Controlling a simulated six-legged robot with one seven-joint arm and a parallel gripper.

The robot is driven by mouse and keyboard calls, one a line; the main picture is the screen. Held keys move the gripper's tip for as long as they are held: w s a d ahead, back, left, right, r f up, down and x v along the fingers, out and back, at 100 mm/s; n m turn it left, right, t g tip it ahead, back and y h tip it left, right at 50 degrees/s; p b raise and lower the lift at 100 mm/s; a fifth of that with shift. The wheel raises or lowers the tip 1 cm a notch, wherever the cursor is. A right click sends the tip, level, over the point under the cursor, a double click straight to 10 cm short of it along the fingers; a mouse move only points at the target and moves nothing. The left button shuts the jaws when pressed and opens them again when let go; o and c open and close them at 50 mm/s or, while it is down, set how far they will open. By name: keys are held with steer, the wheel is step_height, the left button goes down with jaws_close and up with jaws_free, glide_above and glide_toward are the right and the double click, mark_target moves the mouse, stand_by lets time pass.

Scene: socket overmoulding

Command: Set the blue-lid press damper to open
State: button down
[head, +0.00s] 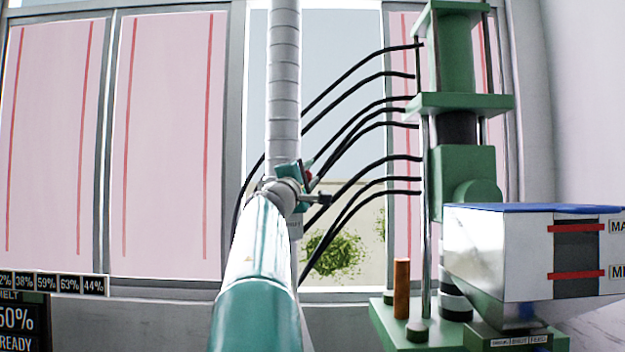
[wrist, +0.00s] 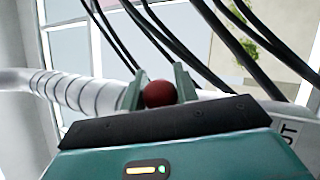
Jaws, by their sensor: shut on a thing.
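A grey ribbed duct (head: 284,90) runs down from the top in the head view, behind my arm; it also shows at the left in the wrist view (wrist: 75,90). In the wrist view my gripper (wrist: 157,82) is shut on a dark red ball knob (wrist: 158,94), with one green finger on each side. In the head view my gripper (head: 304,174) is at the duct's lower part, and only a bit of red shows there. The lever behind the knob is mostly hidden. A label ending in "UT" (wrist: 288,134) shows at the right in the wrist view.
The green press (head: 465,180) stands at the right, with a blue-lidded hopper (head: 500,250) in front of it. Several black hoses (head: 360,115) hang between press and duct. A window and pink panels (head: 170,140) are behind. An orange cylinder (head: 401,290) stands on the press base.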

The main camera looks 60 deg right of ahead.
steer(key=shift+w, duration=0.2)
steer(key=c, duration=1.1)
jaws_free()
steer(key=shift+o, duration=0.2)
steer(key=shift+s, duration=0.1)
steer(key=shift+a, duration=0.1)
steer(key=v, duration=1.3)
steer(key=shift+a+f, duration=0.2)
steer(key=shift+a, duration=0.05)
